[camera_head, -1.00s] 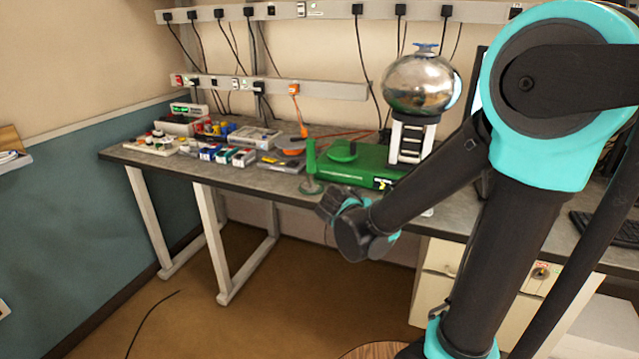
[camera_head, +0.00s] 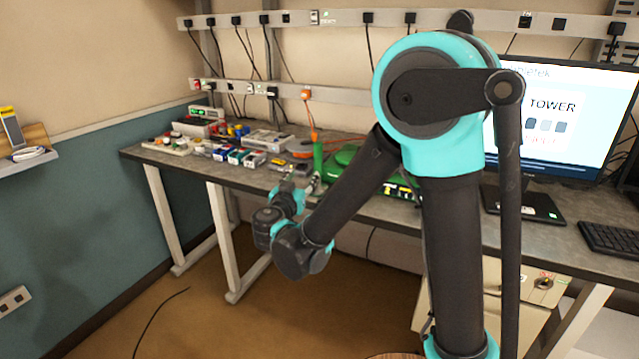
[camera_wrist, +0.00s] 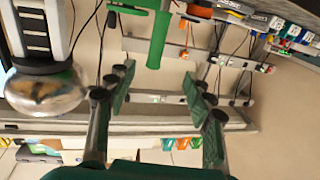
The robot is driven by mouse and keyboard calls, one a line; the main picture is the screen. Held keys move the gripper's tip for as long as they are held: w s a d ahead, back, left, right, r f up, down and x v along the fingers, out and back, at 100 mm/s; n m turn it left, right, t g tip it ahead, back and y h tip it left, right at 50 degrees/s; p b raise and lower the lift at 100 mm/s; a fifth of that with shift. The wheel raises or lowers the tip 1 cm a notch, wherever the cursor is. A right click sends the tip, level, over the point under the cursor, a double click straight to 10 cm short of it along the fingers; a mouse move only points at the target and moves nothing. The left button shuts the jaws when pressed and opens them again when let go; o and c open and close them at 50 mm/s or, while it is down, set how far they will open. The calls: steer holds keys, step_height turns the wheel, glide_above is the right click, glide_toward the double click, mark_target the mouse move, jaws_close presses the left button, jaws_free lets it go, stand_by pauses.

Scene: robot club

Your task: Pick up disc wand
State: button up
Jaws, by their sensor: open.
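The disc wand (camera_head: 318,154), a green upright handle, stands near the front edge of the workbench. Its lower end is largely hidden by my gripper in the head view. In the wrist view, which is upside down, the green handle (camera_wrist: 160,38) hangs from the top, between and beyond my fingers. My gripper (camera_wrist: 158,88) is open and empty, its fingers spread to either side of the handle's line, apart from it. In the head view my gripper (camera_head: 298,183) is by the bench's front edge, close to the wand.
A green device (camera_head: 342,160) lies right of the wand, partly behind my arm. A shiny metal sphere (camera_wrist: 45,92) on a white stand (camera_wrist: 33,30) is at the left in the wrist view. Several small boxes (camera_head: 237,156) crowd the bench's left. A monitor (camera_head: 560,115) stands right.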

steer(key=w+d, duration=0.1)
steer(key=w, duration=0.4)
steer(key=w+d, duration=0.1)
steer(key=w, duration=0.4)
steer(key=w+d, duration=0.1)
steer(key=w, duration=0.4)
steer(key=shift+r, duration=0.3)
steer(key=shift+w, duration=0.4)
steer(key=shift+c, duration=0.2)
jaws_close()
